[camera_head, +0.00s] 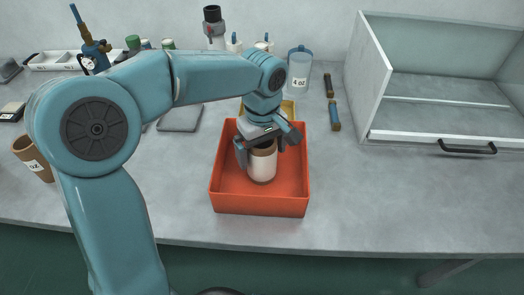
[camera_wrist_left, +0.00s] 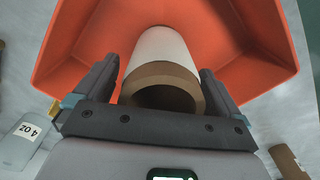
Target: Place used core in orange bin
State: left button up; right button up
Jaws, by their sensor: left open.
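The used core (camera_head: 262,165) is a short hollow tube, white outside with brown ends. It is inside the orange bin (camera_head: 262,205) in the head view, upright or nearly so. My left gripper (camera_head: 268,146) reaches down into the bin over the core. In the left wrist view the core (camera_wrist_left: 165,65) lies between the two open fingers (camera_wrist_left: 165,85), with its brown open end towards the camera and gaps beside it. The orange bin (camera_wrist_left: 70,50) fills the background there. The core's contact with the bin floor is hard to tell. My right gripper is not in view.
A white cabinet (camera_head: 440,90) with a black handle stands at the right. A clear 4 oz cup (camera_head: 299,68) and two small tools (camera_head: 334,115) are behind the bin. A brown cup (camera_head: 33,158) is at the far left. The counter right of the bin is clear.

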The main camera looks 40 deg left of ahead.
pick_arm(q)
notch_tip(320, 180, up, 11)
jog(key=p, duration=0.1)
jog(key=shift+r+p, duration=0.15)
jog(key=shift+p, duration=0.25)
jog(key=shift+s, duration=0.15)
